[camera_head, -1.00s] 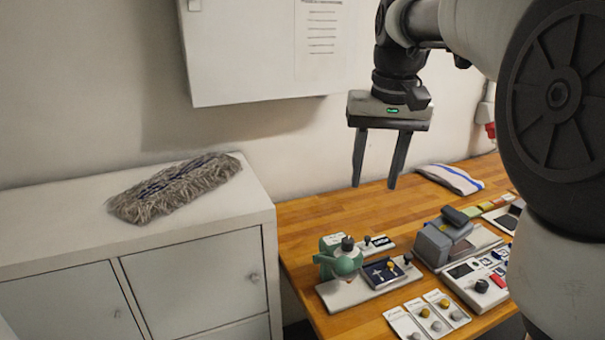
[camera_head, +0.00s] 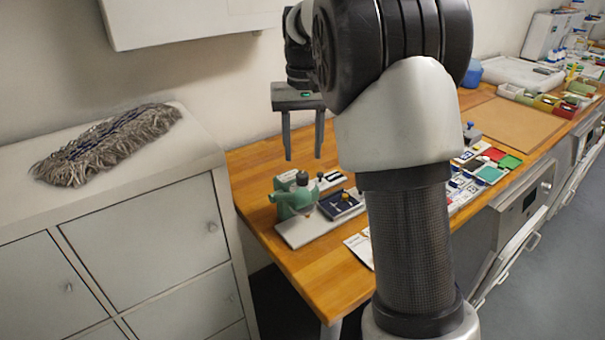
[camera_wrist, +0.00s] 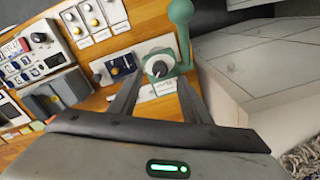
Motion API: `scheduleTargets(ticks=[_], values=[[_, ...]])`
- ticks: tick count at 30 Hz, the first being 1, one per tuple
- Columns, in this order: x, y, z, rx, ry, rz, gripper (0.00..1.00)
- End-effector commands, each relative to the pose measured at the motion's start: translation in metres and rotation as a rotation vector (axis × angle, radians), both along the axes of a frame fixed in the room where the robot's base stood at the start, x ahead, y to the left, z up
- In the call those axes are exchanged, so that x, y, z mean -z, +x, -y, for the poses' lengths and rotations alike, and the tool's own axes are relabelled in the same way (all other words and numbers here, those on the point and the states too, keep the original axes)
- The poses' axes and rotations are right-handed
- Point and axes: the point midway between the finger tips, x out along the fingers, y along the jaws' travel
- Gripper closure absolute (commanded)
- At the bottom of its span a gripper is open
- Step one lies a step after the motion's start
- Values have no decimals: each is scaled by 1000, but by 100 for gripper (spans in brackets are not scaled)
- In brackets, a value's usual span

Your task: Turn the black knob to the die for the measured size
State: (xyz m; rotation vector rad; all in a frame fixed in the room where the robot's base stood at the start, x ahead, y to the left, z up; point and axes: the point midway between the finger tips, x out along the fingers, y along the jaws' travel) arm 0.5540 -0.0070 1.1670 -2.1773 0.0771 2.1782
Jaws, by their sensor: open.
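A green press (camera_head: 290,201) with a dark knob (camera_head: 302,178) on top stands on a light base plate near the left end of the wooden bench. In the wrist view the press (camera_wrist: 181,35) shows its green lever arm, and the dark knob (camera_wrist: 159,69) appears between my fingers. A dark blue tray (camera_head: 341,204) with small parts sits beside the press. My gripper (camera_head: 304,159) is open and empty, pointing down above the press, apart from it. Another black knob (camera_wrist: 38,37) is on a grey panel in the wrist view. Die markings are too small to read.
A white cabinet (camera_head: 150,262) with a grey mop head (camera_head: 107,145) on it stands left of the bench. White cards with round parts (camera_wrist: 94,17) and a grey device (camera_wrist: 66,87) lie near the press. My arm hides the bench middle in the head view.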

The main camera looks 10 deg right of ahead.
Motion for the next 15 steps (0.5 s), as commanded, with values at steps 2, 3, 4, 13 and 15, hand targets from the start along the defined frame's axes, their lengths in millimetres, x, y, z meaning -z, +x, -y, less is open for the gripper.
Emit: scheduleTargets(ticks=[2, 3, 4, 13, 15], values=[[19, -1, 0, 0, 0, -3, 57], [26, -1, 0, 0, 0, -3, 57], [32, -1, 0, 0, -1, -3, 57], [64, 0, 0, -1, -1, 0, 57], [65, 0, 0, -1, -1, 0, 57]])
